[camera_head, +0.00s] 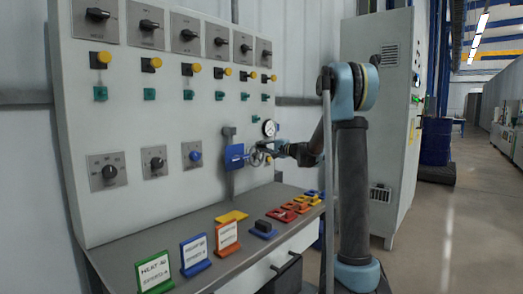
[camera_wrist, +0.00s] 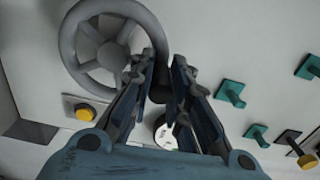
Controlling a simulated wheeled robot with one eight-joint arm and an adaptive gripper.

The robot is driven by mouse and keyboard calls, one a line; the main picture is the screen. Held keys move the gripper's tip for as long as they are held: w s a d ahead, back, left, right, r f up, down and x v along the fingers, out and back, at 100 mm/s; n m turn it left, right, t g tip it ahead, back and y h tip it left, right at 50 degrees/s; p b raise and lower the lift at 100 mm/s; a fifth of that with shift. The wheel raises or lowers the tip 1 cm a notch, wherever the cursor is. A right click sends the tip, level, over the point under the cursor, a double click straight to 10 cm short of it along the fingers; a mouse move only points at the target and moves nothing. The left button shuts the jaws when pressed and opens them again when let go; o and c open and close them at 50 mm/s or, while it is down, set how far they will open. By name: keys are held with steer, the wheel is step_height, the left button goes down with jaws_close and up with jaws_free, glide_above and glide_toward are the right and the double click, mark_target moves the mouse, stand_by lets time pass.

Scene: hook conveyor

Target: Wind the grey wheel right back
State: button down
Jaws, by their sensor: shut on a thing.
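The grey wheel (camera_wrist: 72,52) shows large at the upper left of the wrist view, with spokes and a hub. In the head view the wheel (camera_head: 257,158) is small on the panel's right part, partly hidden by my gripper. My gripper (camera_wrist: 163,68) reaches the wheel's right side with its fingers on either side of the rim, shut on it. A dark rounded part sits between the fingers; I cannot tell if it is a handle. In the head view my gripper (camera_head: 270,148) meets the wheel from the right.
A blue tag (camera_head: 235,157) hangs just left of the wheel, and a round gauge (camera_head: 269,127) is just above it. The panel (camera_head: 130,210) carries several knobs and yellow buttons. Below, a grey shelf (camera_head: 145,240) holds coloured signs and blocks. A tall cabinet (camera_head: 400,150) stands behind my arm.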

steer(key=shift+w+d+m, duration=0.25)
steer(key=shift+d+m, duration=0.05)
steer(key=c, duration=1.9)
jaws_free()
steer(key=o, duration=0.4)
steer(key=shift+w+f, duration=0.15)
steer(key=shift+f, duration=0.05)
steer(key=shift+a+r, duration=0.1)
steer(key=shift+s, duration=0.2)
steer(key=v, duration=1.2)
